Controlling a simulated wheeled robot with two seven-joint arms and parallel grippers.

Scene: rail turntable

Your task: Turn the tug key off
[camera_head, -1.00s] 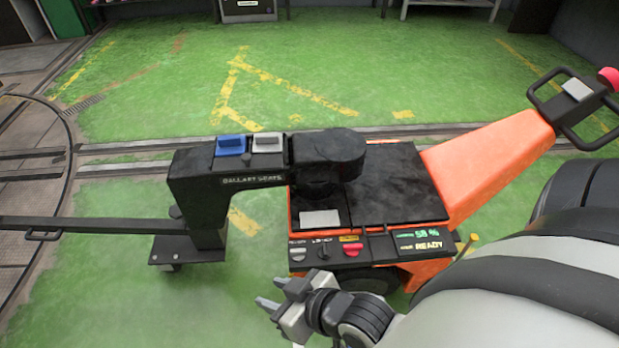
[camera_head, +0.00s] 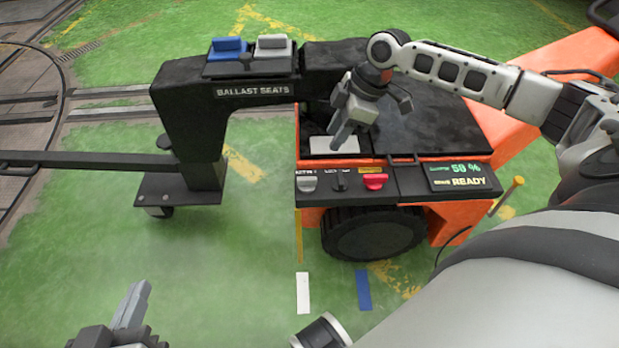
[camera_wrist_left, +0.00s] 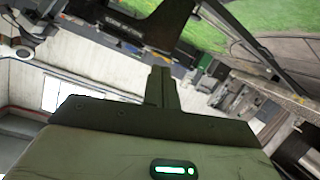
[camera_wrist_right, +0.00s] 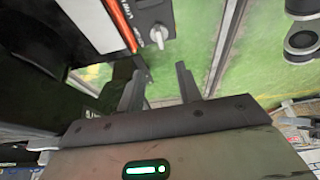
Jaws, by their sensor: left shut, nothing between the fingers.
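The orange tug (camera_head: 468,230) has a dark front panel (camera_head: 410,182) with three small controls. A grey knob (camera_head: 307,182) is at the left, a black switch (camera_head: 341,180) in the middle and a red knob (camera_head: 374,182) at the right. Their labels are too small to read surely. My right gripper (camera_head: 341,136) points down above the panel, apart from the controls. In the right wrist view its fingers (camera_wrist_right: 160,85) are spread and empty, with a pale knob (camera_wrist_right: 158,34) beyond them. My left gripper (camera_head: 138,295) is shut and empty at the lower left, away from the tug.
A black frame marked BALLAST SEATS (camera_head: 186,120) stands left of the panel, with a blue block (camera_head: 229,46) and a grey block (camera_head: 272,46) on top. The tug display (camera_head: 462,178) reads 58 % and READY.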

